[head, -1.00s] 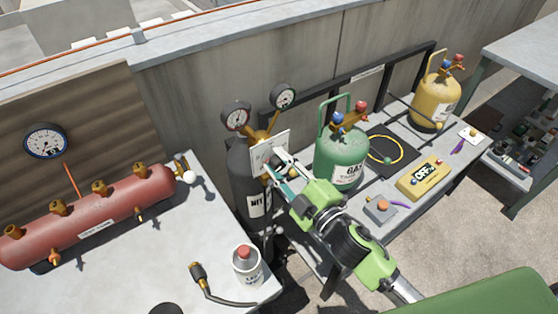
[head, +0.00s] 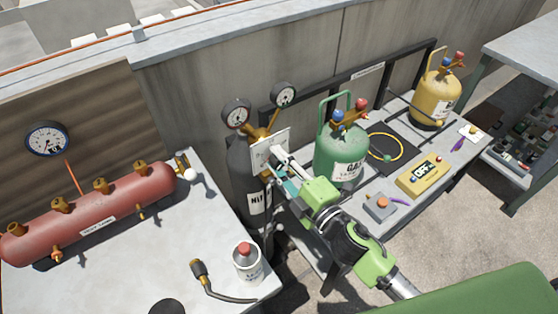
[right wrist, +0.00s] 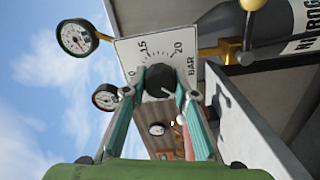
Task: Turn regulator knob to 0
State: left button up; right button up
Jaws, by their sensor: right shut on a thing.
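The regulator knob (right wrist: 159,80) is dark and round, on a white scale plate (right wrist: 126,50) marked with 0, 15, 20 and BAR in the right wrist view. The plate (head: 283,137) stands above the dark nitrogen cylinder (head: 240,165), below two gauges. My right gripper (right wrist: 160,92) is shut on the knob, one teal finger on each side. In the head view this gripper (head: 277,165) reaches the plate's front and hides the knob. I cannot read which mark the knob points at. My left gripper is not in view.
A green gas cylinder (head: 338,150) stands close to the right of my gripper. A yellow meter (head: 422,177) and a grey box with an orange button (head: 380,206) lie on the right bench. A red tank (head: 100,212) and a can (head: 247,268) are on the left table.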

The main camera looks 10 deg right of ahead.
jog(key=o, duration=1.1)
jog(key=shift+s, duration=0.1)
jog(key=v, duration=1.2)
jog(key=shift+f, duration=0.15)
